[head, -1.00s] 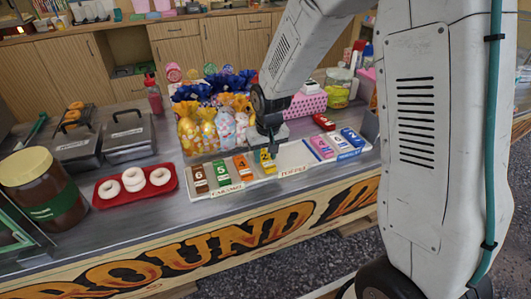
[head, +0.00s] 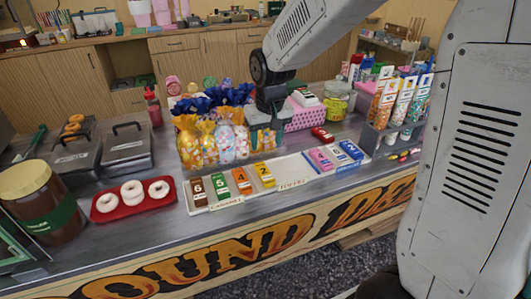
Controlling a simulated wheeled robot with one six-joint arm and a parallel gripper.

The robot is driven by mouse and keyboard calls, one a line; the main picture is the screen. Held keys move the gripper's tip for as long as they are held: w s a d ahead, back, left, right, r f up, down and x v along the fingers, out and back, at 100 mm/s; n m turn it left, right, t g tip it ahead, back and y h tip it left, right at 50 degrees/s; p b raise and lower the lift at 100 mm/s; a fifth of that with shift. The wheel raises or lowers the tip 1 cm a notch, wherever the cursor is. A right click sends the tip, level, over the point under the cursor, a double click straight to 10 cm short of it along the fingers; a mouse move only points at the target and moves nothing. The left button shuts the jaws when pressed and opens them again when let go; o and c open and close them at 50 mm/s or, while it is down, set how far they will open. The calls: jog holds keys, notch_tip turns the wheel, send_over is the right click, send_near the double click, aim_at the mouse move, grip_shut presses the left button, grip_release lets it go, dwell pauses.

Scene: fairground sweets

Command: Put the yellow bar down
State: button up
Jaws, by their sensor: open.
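The yellow bar (head: 263,174), marked 2, lies in the left part of a white tray (head: 289,172) on the counter. It is at the right end of a row with the orange bar (head: 241,181), green bar (head: 220,187) and brown bar (head: 197,191). A label reading CARAMEL (head: 226,200) is in front of this row. My gripper (head: 266,143) is open, above and behind the yellow bar and apart from it. The gripper's fingers are small and hard to make out against the bags behind.
More bars, pink (head: 320,159) and blue (head: 350,150), lie in the tray's right part. A red bar (head: 322,134) lies behind the tray. Wrapped sweet bags (head: 206,142) stand close behind. A red tray (head: 109,213) with doughnuts is at left. A sweets rack (head: 396,110) stands at right.

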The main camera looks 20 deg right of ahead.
jog(key=s+d+r, duration=0.1)
jog(key=s+r, duration=0.2)
jog(key=s, duration=0.6)
jog(key=s+d+r, duration=0.1)
jog(key=s+r, duration=0.2)
jog(key=s, duration=0.7)
jog(key=s+d+r, duration=0.1)
jog(key=s+r, duration=0.2)
jog(key=s, duration=0.6)
jog(key=shift+s+r+g, duration=0.3)
jog(key=shift+s+r, duration=0.05)
jog(key=shift+r, duration=0.05)
jog(key=shift+d, duration=0.1)
